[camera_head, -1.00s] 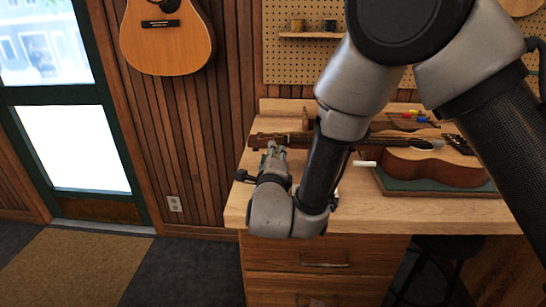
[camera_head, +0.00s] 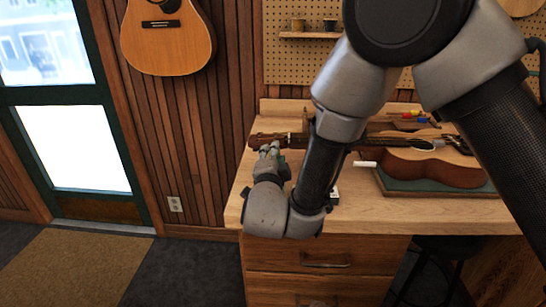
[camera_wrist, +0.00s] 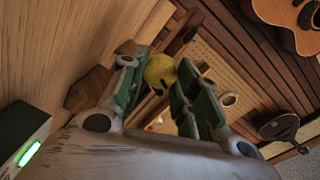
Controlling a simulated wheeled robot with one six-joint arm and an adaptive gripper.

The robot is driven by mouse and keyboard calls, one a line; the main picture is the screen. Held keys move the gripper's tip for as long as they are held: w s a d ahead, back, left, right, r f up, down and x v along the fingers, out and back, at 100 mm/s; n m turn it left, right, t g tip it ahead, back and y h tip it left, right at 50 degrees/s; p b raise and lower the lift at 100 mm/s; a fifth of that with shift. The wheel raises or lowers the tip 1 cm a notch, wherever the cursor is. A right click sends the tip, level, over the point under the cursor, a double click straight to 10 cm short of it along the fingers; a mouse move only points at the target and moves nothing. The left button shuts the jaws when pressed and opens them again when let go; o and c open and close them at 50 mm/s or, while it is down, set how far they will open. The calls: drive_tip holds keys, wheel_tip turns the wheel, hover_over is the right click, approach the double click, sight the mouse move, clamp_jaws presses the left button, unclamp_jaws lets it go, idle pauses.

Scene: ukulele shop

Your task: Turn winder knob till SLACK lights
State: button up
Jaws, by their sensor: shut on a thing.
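My gripper (camera_wrist: 164,82) has green-padded fingers, shut on a rounded yellow piece (camera_wrist: 160,70), which I take to be the winder knob. In the head view my gripper (camera_head: 268,150) is at the headstock end of the ukulele (camera_head: 430,168), at the left of the bench. The knob is hidden there. A dark box with a pale face (camera_wrist: 38,140) shows at lower left in the wrist view, with a lit green lamp (camera_wrist: 30,153). No lettering by the lamp can be read. A small part of a pale box (camera_head: 334,197) shows beside my arm in the head view.
The ukulele body rests on a green pad on the wooden bench (camera_head: 400,214). A small white item (camera_head: 365,163) lies left of its body. A pegboard (camera_head: 300,70) with a shelf stands behind. The bench's front left is clear.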

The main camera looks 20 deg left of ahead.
drive_tip(key=shift+n, duration=0.4)
drive_tip(key=o, duration=1)
drive_tip(key=shift+o, duration=0.2)
drive_tip(key=shift+s, duration=0.15)
drive_tip(key=v, duration=1.1)
drive_tip(key=shift+s, duration=0.4)
